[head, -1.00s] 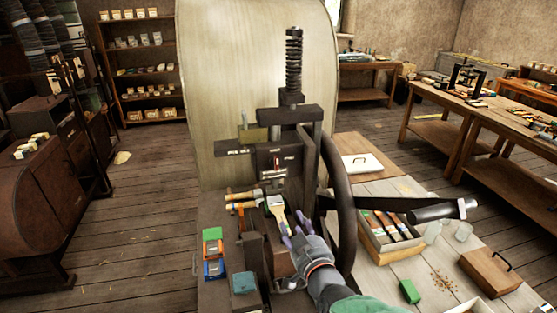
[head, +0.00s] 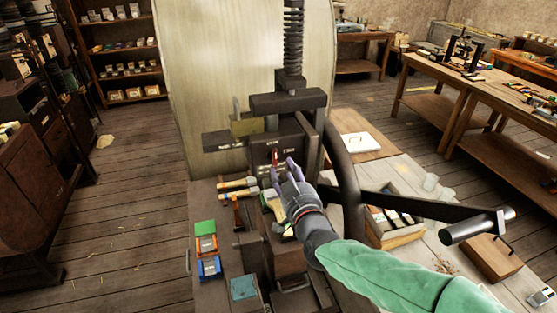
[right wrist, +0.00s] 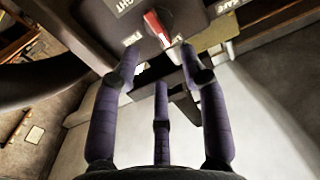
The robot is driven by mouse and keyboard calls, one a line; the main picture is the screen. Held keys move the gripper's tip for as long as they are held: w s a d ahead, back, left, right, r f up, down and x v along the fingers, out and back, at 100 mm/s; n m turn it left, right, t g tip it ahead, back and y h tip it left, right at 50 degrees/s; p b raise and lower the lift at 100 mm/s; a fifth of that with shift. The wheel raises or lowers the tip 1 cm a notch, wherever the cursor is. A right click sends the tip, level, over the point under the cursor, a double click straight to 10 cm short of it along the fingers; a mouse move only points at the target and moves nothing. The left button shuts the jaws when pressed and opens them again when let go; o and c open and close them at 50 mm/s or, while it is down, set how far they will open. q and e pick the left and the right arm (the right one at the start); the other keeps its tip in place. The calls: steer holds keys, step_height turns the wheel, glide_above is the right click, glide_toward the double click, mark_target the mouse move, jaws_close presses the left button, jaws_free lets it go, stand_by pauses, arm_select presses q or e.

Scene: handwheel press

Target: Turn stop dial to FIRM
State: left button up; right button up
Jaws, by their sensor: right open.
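The stop dial (head: 275,158) is a small red pointer on the dark front plate (head: 262,152) of the press, with pale labels around it. In the right wrist view the red dial (right wrist: 157,28) stands just beyond the fingertips, near the top. One label there ends in "GHT"; the others are too small or blurred to read, and I cannot tell which one the pointer marks. My right gripper (head: 284,168), with purple fingers, is open and empty just below and in front of the dial. In the right wrist view its fingers (right wrist: 162,72) are spread, apart from the dial. My left gripper is out of view.
The large handwheel (head: 345,190) and its long dark bar (head: 420,205) stand right of the plate, close to my right forearm. Wooden-handled tools (head: 238,188) and coloured blocks (head: 207,245) lie on the press bench at left. A box of brushes (head: 395,235) sits on the table at right.

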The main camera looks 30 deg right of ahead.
mark_target(277, 157)
steer(key=x, duration=0.6)
steer(key=shift+w, duration=0.25)
jaws_close()
